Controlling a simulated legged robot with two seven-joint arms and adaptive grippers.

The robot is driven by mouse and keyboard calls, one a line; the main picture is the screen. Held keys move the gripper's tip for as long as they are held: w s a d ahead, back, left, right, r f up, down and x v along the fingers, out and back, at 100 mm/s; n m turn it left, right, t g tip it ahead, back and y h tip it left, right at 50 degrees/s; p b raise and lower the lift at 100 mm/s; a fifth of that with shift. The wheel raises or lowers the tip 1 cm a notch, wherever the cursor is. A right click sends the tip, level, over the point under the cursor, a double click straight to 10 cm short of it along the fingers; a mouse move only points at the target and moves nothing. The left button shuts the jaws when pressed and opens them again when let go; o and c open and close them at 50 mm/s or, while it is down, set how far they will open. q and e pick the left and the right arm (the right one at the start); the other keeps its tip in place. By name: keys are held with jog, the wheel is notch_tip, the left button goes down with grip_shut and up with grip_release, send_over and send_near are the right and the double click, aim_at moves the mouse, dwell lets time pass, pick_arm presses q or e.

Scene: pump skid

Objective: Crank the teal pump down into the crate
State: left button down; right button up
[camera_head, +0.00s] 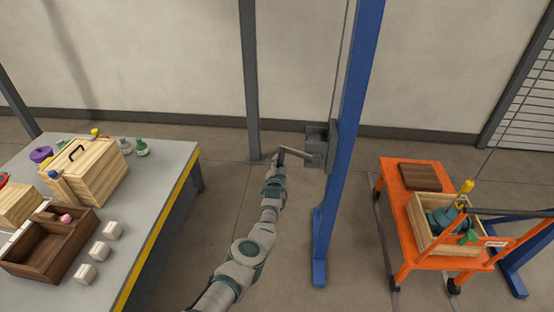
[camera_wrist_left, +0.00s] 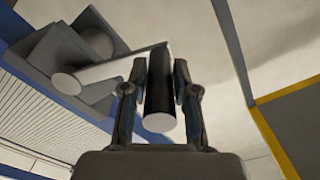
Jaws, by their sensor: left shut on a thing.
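The teal pump (camera_head: 447,218) sits at least partly inside the light wooden crate (camera_head: 425,229) at the right. I cannot tell whether it touches the crate floor. A yellow hook block (camera_head: 466,186) on a thin line is just above it. The grey winch (camera_head: 318,140) is on the blue post (camera_head: 352,120), with its crank arm (camera_head: 296,153) pointing left. My left gripper (camera_head: 278,163) is at the end of this arm. In the left wrist view, its fingers (camera_wrist_left: 160,85) are shut around the dark crank grip (camera_wrist_left: 159,112). My right gripper is not in view.
The crate stands on an orange cart (camera_head: 402,216), beside a dark brown board (camera_head: 420,177). A grey table (camera_head: 165,160) with wooden boxes and several small blocks is at the left. A grey post (camera_head: 250,80) stands behind my left arm. The floor between table and cart is mostly clear.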

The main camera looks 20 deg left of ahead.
pick_arm(q)
notch_tip(320, 180, down, 8)
jog(key=n+b, duration=0.3)
jog(key=b, duration=0.2)
jog(key=shift+d+b, duration=0.4)
jog(key=shift+d, duration=0.05)
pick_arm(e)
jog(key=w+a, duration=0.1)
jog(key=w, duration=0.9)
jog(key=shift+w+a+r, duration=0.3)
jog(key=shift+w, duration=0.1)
pick_arm(q)
jog(key=shift+w, duration=0.15)
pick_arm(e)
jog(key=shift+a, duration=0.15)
pick_arm(q)
jog(key=c, duration=1)
grip_release()
jog(key=shift+o, duration=0.6)
jog(key=shift+w+f, duration=0.1)
jog(key=shift+w, duration=0.05)
jog(key=shift+d, duration=0.15)
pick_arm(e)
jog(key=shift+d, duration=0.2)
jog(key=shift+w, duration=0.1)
